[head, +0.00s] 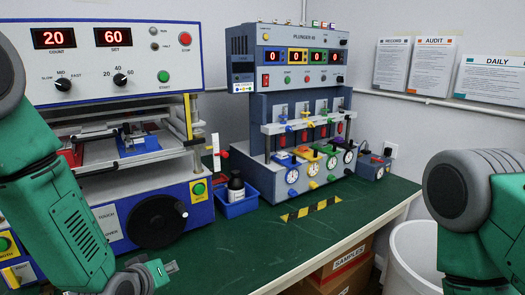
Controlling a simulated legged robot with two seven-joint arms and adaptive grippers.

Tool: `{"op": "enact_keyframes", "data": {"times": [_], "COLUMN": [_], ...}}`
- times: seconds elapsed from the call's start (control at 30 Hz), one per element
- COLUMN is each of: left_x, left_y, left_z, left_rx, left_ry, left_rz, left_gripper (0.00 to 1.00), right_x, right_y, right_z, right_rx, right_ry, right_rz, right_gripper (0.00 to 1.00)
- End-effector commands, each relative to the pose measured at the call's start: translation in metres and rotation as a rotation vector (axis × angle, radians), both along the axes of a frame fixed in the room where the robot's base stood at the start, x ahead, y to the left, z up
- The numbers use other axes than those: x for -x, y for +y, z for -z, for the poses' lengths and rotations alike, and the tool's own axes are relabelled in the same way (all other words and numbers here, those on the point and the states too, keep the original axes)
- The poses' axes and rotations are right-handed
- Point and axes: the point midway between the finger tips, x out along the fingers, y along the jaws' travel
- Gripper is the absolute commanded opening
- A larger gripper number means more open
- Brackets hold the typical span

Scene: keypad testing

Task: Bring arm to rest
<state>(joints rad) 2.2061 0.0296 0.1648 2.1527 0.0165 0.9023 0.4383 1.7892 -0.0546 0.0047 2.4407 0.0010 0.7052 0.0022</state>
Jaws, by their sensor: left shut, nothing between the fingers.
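My left arm (60,195) is green and comes in from the left, bent down in front of the blue and white machine. My left gripper (165,268) is low at the bottom left, in front of the machine and over the green bench; its fingers are together and hold nothing. My right arm (480,205) shows at the right edge as a grey joint and green links. Its gripper is out of the frame.
The blue-white testing machine (110,50) shows 20 and 60. A plunger tester (300,60) stands behind on the green bench (240,240). A blue tray (237,205) holds a dark bottle (236,184). A white bin (413,255) and cardboard boxes (345,265) are below.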

Motion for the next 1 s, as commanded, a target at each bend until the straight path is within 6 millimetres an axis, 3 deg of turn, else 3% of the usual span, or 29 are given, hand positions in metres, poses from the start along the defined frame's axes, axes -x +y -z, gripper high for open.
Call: {"op": "enact_keyframes", "data": {"times": [0.03, 0.2, 0.33, 0.5, 0.6, 0.7, 1.0], "left_x": [0.027, 0.123, 0.205, 0.292, 0.322, 0.336, 0.337], "left_y": [0.004, 0.024, 0.041, 0.059, 0.065, 0.068, 0.069], "left_z": [0.034, 0.122, 0.169, 0.199, 0.204, 0.206, 0.206], "left_rx": [-0.046, -0.2, -0.297, -0.377, -0.401, -0.41, -0.412], "left_ry": [0.08, 0.34, 0.537, 0.739, 0.807, 0.84, 0.844], "left_rz": [0.028, 0.147, 0.256, 0.384, 0.431, 0.454, 0.458], "left_gripper": [0.0, 0.0, 0.0, 0.0, 0.0, 0.0, 0.0], "right_x": [0.0, 0.0, 0.0, 0.0, 0.0, 0.0, 0.0], "right_y": [0.0, 0.0, 0.0, 0.0, 0.0, 0.0, 0.0], "right_z": [0.003, 0.009, 0.013, 0.017, 0.018, 0.019, 0.018], "right_rx": [0.0, 0.0, 0.0, 0.0, 0.0, 0.0, 0.0], "right_ry": [0.0, 0.0, 0.0, 0.0, 0.0, 0.0, 0.0], "right_rz": [0.0, 0.0, 0.0, 0.0, 0.0, 0.0, 0.0], "right_gripper": [0.4, 0.4, 0.4, 0.4, 0.4, 0.4, 0.4]}}
